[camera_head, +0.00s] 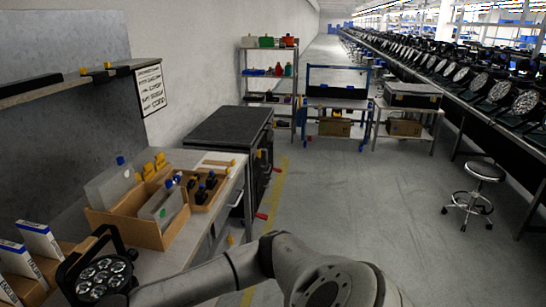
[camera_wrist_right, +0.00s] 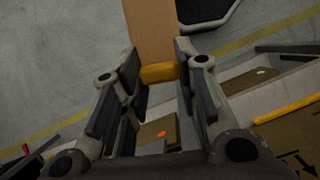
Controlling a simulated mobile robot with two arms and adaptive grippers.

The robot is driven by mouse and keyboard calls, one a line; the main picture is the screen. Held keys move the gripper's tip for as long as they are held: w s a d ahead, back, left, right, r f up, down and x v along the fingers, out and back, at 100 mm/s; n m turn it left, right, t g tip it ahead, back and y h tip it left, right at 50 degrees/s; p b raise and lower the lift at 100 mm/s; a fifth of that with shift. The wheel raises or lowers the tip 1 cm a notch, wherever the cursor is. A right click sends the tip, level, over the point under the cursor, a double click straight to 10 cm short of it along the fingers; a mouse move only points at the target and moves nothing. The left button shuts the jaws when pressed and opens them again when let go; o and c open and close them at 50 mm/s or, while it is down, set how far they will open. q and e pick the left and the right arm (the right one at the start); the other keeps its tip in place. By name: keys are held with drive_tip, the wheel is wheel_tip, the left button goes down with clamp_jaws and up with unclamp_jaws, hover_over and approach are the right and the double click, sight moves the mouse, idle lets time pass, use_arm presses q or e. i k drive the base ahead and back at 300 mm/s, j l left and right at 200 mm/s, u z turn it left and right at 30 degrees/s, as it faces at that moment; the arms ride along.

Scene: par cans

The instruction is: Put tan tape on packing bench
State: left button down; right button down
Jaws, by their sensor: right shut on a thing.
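In the right wrist view, my right gripper (camera_wrist_right: 162,66) is shut on a tan piece (camera_wrist_right: 150,30) with a yellow-orange end between the fingertips. It looks like the tan tape, but its full shape is cut off by the frame top. In the head view, a grey arm of mine reaches left across the bottom; its gripper is out of frame. A light-topped bench (camera_head: 178,258), which looks like the packing bench, runs along the left wall. My left gripper is not in view.
On the bench are an open cardboard box (camera_head: 129,229), a wooden tray (camera_head: 204,190) with dark items, and a black par can (camera_head: 100,277). A dark cabinet (camera_head: 231,124) stands beyond it. A stool (camera_head: 470,208) is at right. The floor between is clear.

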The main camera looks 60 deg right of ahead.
sight(223, 159)
drive_tip(key=i+l+z, duration=0.2)
drive_tip(key=l, duration=0.3)
drive_tip(key=i+l+z, duration=0.15)
drive_tip(key=l, duration=0.3)
drive_tip(key=i+l+z, duration=0.4)
drive_tip(key=i+l, duration=0.2)
drive_tip(key=l, duration=0.2)
drive_tip(key=i+l, duration=0.5)
drive_tip(key=l, duration=0.15)
drive_tip(key=i+l, duration=0.55)
drive_tip(key=l+z, duration=0.05)
drive_tip(key=l, duration=0.05)
